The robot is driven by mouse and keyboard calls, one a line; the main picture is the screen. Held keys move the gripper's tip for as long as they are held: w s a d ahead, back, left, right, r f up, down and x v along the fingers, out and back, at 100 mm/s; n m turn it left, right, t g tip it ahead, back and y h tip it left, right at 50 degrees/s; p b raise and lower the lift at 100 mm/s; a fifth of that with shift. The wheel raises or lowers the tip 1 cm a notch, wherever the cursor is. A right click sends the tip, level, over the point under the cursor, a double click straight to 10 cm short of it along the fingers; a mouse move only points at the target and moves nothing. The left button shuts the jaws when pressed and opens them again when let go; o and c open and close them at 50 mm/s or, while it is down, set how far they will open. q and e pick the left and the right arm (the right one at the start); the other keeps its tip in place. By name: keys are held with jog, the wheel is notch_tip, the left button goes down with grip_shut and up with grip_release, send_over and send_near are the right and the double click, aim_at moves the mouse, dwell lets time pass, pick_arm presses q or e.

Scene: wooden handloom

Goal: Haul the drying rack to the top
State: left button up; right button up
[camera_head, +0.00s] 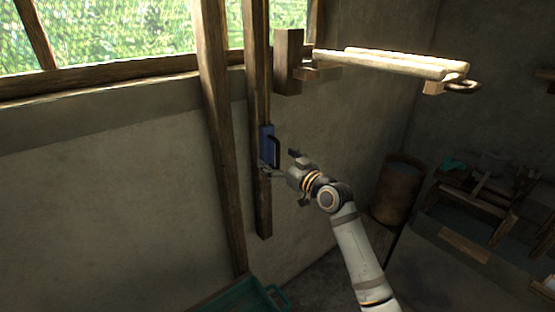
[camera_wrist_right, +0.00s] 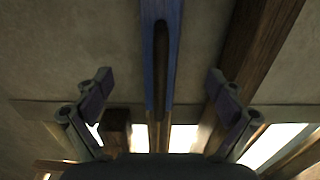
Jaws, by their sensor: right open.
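The drying rack (camera_head: 400,63), pale wooden bars with a hooked end, juts out to the right from a wooden block (camera_head: 289,62) at window height. Below it, a blue plate with a dark upright handle (camera_head: 267,147) sits on a vertical wooden rail (camera_head: 263,212) against the wall. My right gripper (camera_head: 280,162) is open at the lower part of the handle. In the right wrist view, the blue plate and handle (camera_wrist_right: 161,62) lie between the spread fingers (camera_wrist_right: 160,90), with gaps on both sides. My left gripper is not in view.
A green crate (camera_head: 240,297) is on the floor below. A brown barrel (camera_head: 398,190) and dark wooden frames (camera_head: 490,200) stand at the right. The wall around the rail is bare.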

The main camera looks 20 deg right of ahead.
jog(key=p+v, duration=0.2)
jog(key=v, duration=0.5)
jog(key=shift+p, duration=0.3)
